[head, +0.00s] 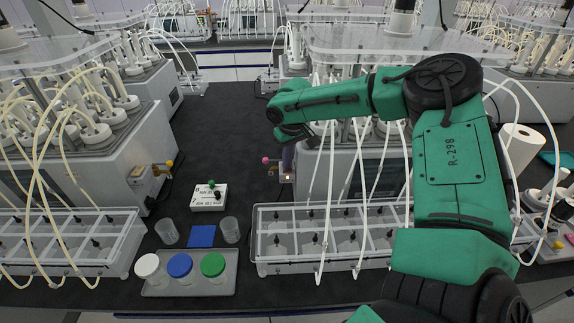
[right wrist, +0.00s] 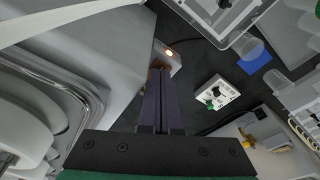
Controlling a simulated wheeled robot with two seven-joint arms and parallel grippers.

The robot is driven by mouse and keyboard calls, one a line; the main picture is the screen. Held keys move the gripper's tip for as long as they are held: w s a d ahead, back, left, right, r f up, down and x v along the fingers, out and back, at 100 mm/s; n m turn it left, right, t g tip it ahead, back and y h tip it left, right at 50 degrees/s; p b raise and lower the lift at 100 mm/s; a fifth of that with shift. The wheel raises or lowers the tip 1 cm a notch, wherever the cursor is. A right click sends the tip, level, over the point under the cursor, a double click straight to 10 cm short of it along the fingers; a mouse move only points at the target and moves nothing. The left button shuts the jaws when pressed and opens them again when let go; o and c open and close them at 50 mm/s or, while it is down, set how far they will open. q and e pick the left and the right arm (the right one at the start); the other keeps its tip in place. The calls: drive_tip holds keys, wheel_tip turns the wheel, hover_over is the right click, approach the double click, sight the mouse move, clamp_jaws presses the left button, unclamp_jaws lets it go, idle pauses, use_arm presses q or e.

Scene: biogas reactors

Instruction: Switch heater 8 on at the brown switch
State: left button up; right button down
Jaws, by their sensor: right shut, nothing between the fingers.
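My right gripper (head: 288,160) is shut and empty, its dark fingers pointing down beside the left side of the right-hand reactor. Just below the fingertips is a small switch box (head: 287,178) with a lit spot. In the right wrist view the closed fingers (right wrist: 159,78) reach to the near edge of this grey box (right wrist: 175,62), which has a glowing orange-white lamp (right wrist: 169,53). A brownish part shows at the fingertips, mostly hidden by them; I cannot tell whether they touch it or how the switch is set. No heater number is readable. My left gripper is out of view.
A pink knob (head: 265,160) sits left of the fingers. A white box with green and black knobs (head: 209,197) lies on the dark bench. Bottle racks (head: 262,240) and a tray (head: 230,284) with lidded jars stand in front. Bench behind is clear.

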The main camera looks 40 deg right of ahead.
wheel_tip(320, 180, up, 7)
drive_tip(key=p, duration=0.5)
drive_tip(key=shift+f, duration=0.15)
